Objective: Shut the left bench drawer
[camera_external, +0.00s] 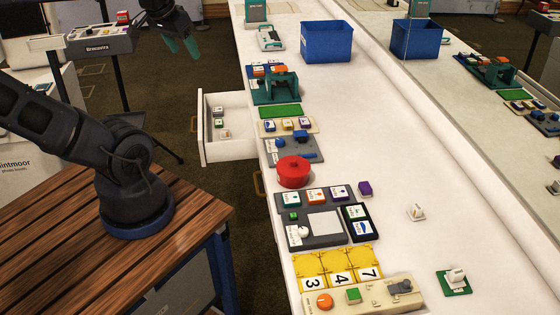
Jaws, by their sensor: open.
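The left bench drawer (203,140) is pulled out from the left side of the long white bench (365,140). It is a white box with its front panel facing left, and a few small items lie inside. My gripper (181,46) hangs at the top left, in the air beyond the drawer in the picture and apart from it. Its teal fingertips are spread, with nothing between them. Part of my arm between base and gripper is out of the frame.
A blue bin (326,42), a green device (275,88), a red round pot (293,172) and several button panels stand along the bench. A grey console (98,40) on a stand is left of my gripper. My arm's base stands on a wooden table (60,220). Floor shows around the drawer.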

